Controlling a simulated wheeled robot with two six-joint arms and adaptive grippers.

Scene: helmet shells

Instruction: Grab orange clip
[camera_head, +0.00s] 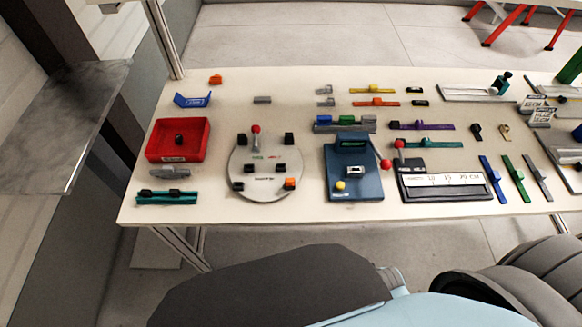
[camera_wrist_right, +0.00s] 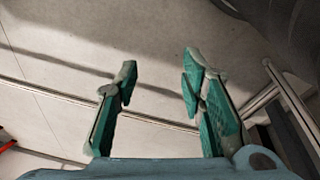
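A small orange piece (camera_head: 216,79) lies at the back left of the table. Another small orange block (camera_head: 290,184) sits at the lower right of the grey round plate (camera_head: 262,192), among several black blocks. I cannot tell from their shape which one is the clip. My right gripper (camera_wrist_right: 158,78) shows in the right wrist view with its two green fingers apart and nothing between them. My left gripper is not seen in either view.
The cream table (camera_head: 225,110) holds a red bin (camera_head: 178,153), a blue tray (camera_head: 192,100), a dark blue fixture (camera_head: 357,185) with a red ball lever, and a white-faced panel (camera_head: 445,182). Several coloured bars lie to the right. Bare tabletop surrounds the back-left orange piece.

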